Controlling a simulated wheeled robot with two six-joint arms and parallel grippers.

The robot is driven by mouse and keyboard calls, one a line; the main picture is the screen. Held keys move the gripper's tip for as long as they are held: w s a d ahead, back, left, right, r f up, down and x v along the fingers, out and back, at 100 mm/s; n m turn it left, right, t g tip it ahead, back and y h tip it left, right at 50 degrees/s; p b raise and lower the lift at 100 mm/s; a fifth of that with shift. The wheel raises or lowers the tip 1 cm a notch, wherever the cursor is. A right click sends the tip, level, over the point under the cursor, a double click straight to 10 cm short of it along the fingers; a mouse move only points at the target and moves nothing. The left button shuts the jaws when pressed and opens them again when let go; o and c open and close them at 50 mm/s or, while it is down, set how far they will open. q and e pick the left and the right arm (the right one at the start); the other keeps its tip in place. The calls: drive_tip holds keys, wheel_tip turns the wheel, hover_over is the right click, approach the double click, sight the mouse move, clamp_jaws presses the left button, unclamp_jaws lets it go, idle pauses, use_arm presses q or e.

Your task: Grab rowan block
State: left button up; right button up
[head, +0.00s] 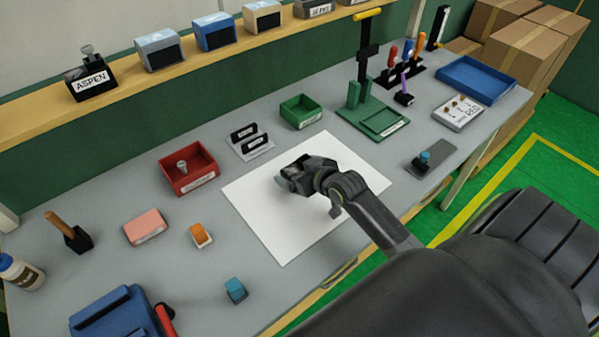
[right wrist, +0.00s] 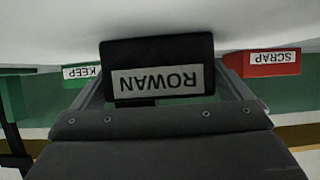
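The rowan block (right wrist: 157,72) is a black block with a white ROWAN label, upside down in the right wrist view. It sits between the fingers of my right gripper (head: 290,180), which meet its two sides with no clear gap. In the head view the gripper is over the white sheet (head: 262,222), and the block is mostly hidden by it. I cannot tell whether the block touches the sheet. My left gripper is not in view.
A green press (head: 380,125) stands at the back right. Small blocks lie at the front left. The sheet's left part is clear.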

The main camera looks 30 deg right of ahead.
drive_tip(key=c, duration=0.9)
